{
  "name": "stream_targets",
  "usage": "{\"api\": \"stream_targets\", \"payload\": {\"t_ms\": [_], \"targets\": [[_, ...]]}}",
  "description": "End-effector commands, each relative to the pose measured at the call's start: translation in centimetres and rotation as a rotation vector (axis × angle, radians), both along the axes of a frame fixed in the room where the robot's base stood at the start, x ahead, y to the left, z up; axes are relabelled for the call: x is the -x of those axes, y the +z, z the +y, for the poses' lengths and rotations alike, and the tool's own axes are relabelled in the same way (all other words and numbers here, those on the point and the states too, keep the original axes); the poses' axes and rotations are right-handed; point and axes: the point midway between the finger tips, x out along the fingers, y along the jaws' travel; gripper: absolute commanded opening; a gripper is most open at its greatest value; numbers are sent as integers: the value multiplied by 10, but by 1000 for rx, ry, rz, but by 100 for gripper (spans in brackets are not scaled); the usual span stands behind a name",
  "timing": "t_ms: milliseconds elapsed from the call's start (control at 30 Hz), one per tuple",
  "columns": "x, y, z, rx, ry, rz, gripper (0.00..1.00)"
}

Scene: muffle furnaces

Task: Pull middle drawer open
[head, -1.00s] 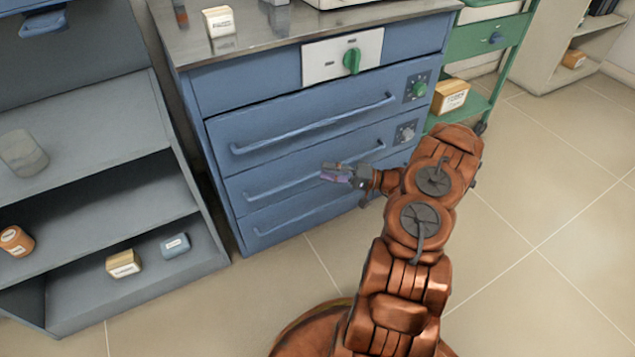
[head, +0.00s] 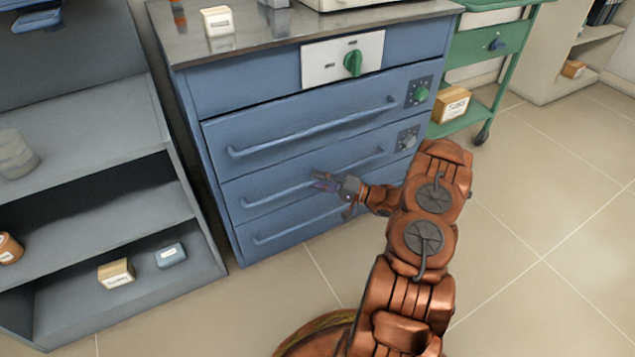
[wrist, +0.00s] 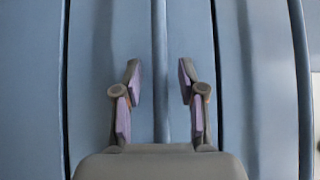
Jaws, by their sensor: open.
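The blue cabinet holds a stack of three drawers with long bar handles. The middle drawer (head: 235,187) is closed, and its handle (head: 268,193) runs across its front. My gripper (head: 322,181) is at the middle drawer, near the middle of that handle. In the wrist view my gripper (wrist: 158,82) is open, with its purple-padded fingers on either side of the handle bar (wrist: 159,60). The bar runs between the fingers with a gap on each side. I cannot tell the exact depth of the fingers around it.
The top drawer (head: 230,129) and bottom drawer (head: 245,235) are closed. A grey open shelf (head: 100,183) with small boxes stands at the left. A green cart (head: 485,42) stands at the right. The tiled floor (head: 560,200) at right is clear.

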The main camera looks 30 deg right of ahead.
Motion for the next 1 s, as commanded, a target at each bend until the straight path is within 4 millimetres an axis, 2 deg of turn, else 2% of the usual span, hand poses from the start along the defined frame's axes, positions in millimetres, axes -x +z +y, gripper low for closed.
{"api": "stream_targets", "payload": {"t_ms": [333, 700, 1000], "targets": [[-3, 1, 3, 2, 1, 0, 40], [-3, 1, 3, 2, 1, 0, 2], [-3, 1, 3, 2, 1, 0, 0]]}}
